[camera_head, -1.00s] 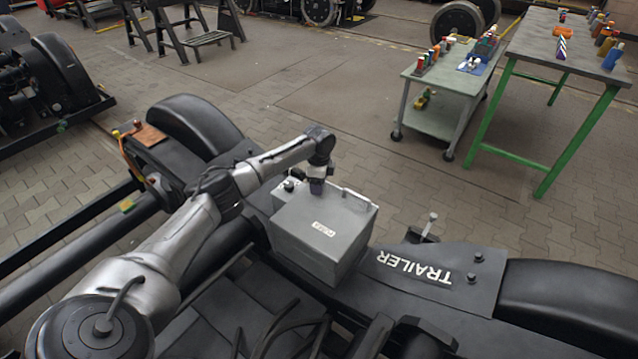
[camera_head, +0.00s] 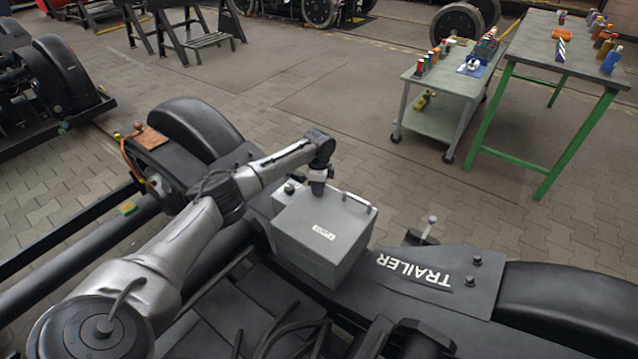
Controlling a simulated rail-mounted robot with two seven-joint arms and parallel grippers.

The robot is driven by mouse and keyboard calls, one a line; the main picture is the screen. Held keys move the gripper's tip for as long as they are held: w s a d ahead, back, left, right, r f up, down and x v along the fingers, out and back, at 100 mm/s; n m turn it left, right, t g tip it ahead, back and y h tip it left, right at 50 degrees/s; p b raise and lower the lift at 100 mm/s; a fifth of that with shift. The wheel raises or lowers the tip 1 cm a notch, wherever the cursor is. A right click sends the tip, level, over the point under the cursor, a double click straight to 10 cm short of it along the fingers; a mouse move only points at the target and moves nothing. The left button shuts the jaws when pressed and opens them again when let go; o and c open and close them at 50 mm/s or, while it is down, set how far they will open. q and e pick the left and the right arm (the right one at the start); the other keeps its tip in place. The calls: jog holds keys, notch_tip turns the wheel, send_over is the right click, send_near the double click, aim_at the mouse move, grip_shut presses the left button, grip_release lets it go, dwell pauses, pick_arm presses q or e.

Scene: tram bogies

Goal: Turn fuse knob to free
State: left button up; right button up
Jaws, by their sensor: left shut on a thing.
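A grey fuse box (camera_head: 319,239) with a small white label sits on the dark bogie frame in the middle of the view. My left gripper (camera_head: 318,188) points down at the box's back edge. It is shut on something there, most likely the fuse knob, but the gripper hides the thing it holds. A small black round part (camera_head: 290,188) shows on the box just left of the gripper. A light handle-like bar (camera_head: 356,198) lies along the box's top right edge. My right gripper is not in view.
The bogie plate marked TRAILER (camera_head: 414,269) lies right of the box, with a small upright lever (camera_head: 430,228) behind it. A grey trolley (camera_head: 440,110) and a green-legged table (camera_head: 560,70) stand at the back right. The paved floor between is clear.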

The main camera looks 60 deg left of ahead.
pick_arm(q)
jog(key=n+p, duration=0.1)
jog(key=p, duration=0.1)
jog(key=n+p, duration=0.2)
jog(key=p, duration=0.1)
jog(key=n+p, duration=0.2)
jog(key=shift+d+r, duration=0.1)
jog(key=shift+r, duration=0.2)
jog(key=shift+n+p, duration=0.9)
jog(key=shift+p, duration=0.05)
jog(key=n+p, duration=0.1)
jog(key=n, duration=0.1)
jog(key=shift+f+n, duration=0.15)
jog(key=shift+n, duration=0.15)
jog(key=n+p, duration=0.1)
jog(key=n, duration=0.1)
jog(key=shift+n, duration=0.4)
jog(key=n+p, duration=0.1)
jog(key=n, duration=0.2)
jog(key=shift+f, duration=0.1)
jog(key=shift+n, duration=1)
jog(key=o, duration=0.9)
